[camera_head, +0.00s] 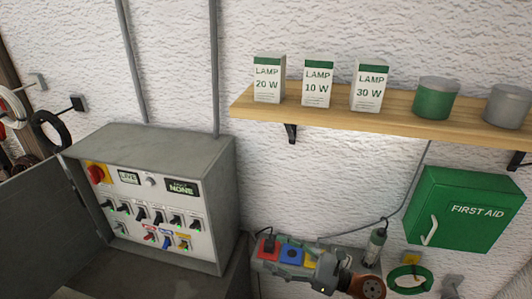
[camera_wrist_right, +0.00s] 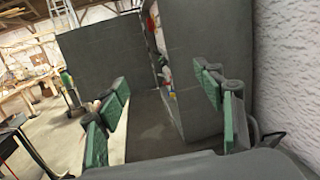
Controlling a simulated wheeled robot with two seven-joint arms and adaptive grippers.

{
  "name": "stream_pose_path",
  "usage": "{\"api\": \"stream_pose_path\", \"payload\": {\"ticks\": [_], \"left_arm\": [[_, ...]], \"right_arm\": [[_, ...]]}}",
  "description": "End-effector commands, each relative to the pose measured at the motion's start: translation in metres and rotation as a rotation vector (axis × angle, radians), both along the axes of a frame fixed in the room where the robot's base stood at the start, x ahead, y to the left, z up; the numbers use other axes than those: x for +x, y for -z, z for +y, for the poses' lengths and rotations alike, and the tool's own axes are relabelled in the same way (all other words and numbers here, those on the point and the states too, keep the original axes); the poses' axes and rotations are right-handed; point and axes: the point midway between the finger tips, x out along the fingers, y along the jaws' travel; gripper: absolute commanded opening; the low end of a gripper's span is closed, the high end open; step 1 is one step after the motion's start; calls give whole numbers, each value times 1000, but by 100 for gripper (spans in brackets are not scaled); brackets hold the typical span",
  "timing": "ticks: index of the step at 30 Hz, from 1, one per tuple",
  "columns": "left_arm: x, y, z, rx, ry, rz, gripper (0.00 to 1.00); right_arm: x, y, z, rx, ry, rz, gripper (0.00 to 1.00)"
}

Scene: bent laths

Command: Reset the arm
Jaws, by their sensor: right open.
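My right gripper (camera_wrist_right: 164,88) shows in the right wrist view with its green-padded fingers wide apart and nothing between them. Beyond it stand the grey switch cabinet (camera_wrist_right: 212,68) and its open door (camera_wrist_right: 100,59). In the head view the cabinet (camera_head: 155,145) is at the left, its door (camera_head: 45,225) swung open to the left. Its white panel (camera_head: 130,198) carries a red knob (camera_head: 97,174), a "LIVE" display (camera_head: 129,178), a dark display reading "NONE" (camera_head: 182,187) and rows of levers. My left gripper is not in view.
A wooden shelf (camera_head: 400,122) holds three lamp boxes (camera_head: 317,85) and two cans (camera_head: 436,98). A green first aid box (camera_head: 465,210) hangs on the right. Red, blue and yellow items (camera_head: 290,253) sit low beside the cabinet. Cable coils (camera_head: 47,130) hang at the left.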

Motion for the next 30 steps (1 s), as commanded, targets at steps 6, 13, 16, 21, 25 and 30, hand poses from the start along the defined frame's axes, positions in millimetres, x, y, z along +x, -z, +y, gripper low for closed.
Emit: {"api": "stream_pose_path", "payload": {"ticks": [6, 13, 16, 21, 25, 30], "left_arm": [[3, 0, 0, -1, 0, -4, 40], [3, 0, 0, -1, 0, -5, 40], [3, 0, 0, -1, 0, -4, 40], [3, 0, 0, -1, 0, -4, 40], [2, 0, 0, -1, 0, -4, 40], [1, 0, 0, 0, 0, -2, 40]], "right_arm": [[41, -31, -107, 699, 328, 468, 62], [45, 54, -247, 1384, 663, 943, 62], [25, 110, -289, 1640, 803, 1109, 62], [-38, 207, -334, 2042, 1051, 1346, 62], [-97, 268, -344, 2299, 1244, 1477, 62], [-160, 314, -341, -2281, -1306, -1419, 62]]}}
